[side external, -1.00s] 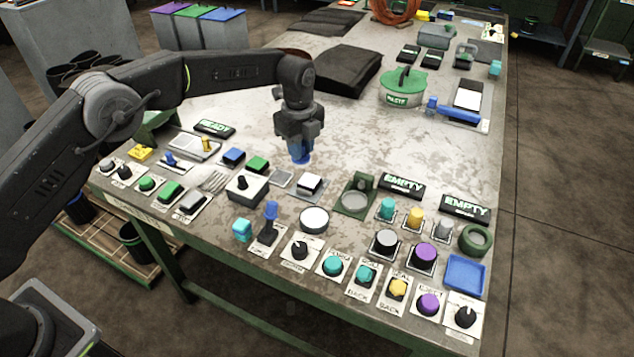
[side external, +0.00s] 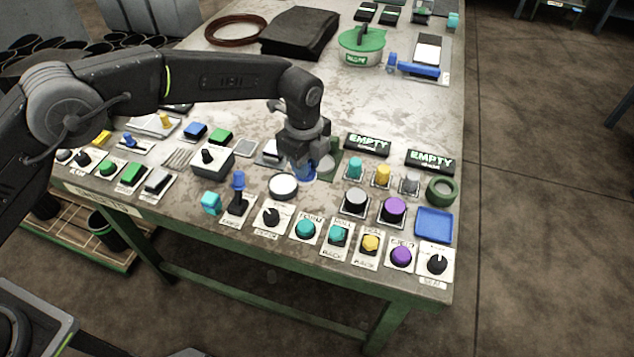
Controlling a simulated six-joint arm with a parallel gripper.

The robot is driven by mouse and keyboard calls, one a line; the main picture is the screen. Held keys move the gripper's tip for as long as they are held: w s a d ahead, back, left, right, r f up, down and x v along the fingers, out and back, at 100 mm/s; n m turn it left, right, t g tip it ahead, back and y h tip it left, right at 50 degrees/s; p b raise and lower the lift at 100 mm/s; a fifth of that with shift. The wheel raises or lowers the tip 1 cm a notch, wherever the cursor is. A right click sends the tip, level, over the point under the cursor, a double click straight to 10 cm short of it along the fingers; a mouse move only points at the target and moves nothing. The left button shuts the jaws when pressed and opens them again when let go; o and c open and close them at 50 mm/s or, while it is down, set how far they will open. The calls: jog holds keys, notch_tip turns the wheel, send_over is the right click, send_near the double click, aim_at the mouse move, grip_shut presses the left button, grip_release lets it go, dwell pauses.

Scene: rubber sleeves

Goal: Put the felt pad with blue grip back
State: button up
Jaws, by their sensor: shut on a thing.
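My gripper (side external: 304,158) is shut on the blue grip of the felt pad (side external: 303,176), seen as a blue piece with a wider round base under the jaws. It hangs upright over the bench, and I cannot tell its exact height or whether it touches anything. Just right of it is a green holder (side external: 333,147) with a round pale recess, partly hidden behind the jaws. A pale plate with a white block (side external: 268,150) is just left of it, also partly hidden.
A blue lever (side external: 238,182) and rows of knobs, such as a purple one (side external: 394,209), fill the front. Two EMPTY signs (side external: 367,145) stand right.

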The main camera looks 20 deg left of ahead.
jog(key=d, duration=0.1)
jog(key=d+f, duration=0.1)
jog(key=shift+s+d+f, duration=0.1)
jog(key=shift+d+f, duration=0.2)
jog(key=shift+f, duration=1.95)
jog(key=shift+f, duration=0.1)
jog(key=o, duration=0.8)
notch_tip(320, 180, up, 12)
jog(key=shift+r, duration=0.15)
